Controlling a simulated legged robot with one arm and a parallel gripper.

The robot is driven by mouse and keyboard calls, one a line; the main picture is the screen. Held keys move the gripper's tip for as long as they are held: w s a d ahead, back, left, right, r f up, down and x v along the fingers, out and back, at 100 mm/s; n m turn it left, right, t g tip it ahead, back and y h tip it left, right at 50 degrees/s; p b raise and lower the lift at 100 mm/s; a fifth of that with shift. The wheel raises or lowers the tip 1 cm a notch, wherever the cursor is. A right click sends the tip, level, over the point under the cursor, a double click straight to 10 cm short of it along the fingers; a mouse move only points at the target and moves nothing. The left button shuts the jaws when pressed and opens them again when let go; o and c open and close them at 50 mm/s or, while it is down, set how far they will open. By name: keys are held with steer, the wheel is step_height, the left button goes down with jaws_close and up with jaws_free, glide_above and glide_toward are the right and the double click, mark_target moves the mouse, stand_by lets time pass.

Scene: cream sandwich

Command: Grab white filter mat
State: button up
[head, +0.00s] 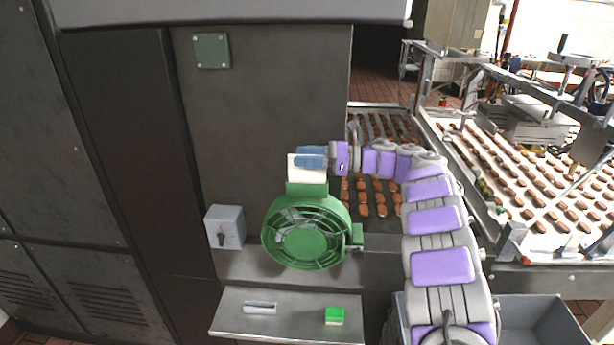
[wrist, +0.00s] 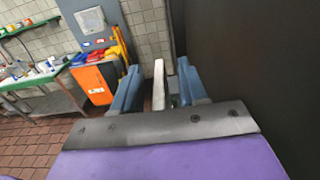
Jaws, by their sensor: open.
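The white filter mat (head: 306,174) stands upright in the top of the green fan housing (head: 306,232), with its upper part showing above the green slot. My gripper (head: 312,157) is at the mat's upper part, and its blue fingers cover some of it in the head view. In the wrist view the mat (wrist: 159,85) shows as a thin white slab on edge between the two blue fingers of my gripper (wrist: 155,82). The gripper is open, with a gap visible on each side of the mat. The mat's lower part is hidden in the housing.
A dark machine wall (head: 265,120) stands close behind the fan. A grey switch box (head: 225,227) is to its left. A shelf (head: 290,325) below holds a small green block (head: 334,316). Conveyors with brown biscuits (head: 540,185) lie to the right.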

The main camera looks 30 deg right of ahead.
steer(key=shift+d, duration=0.1)
jaws_close()
stand_by(0.5)
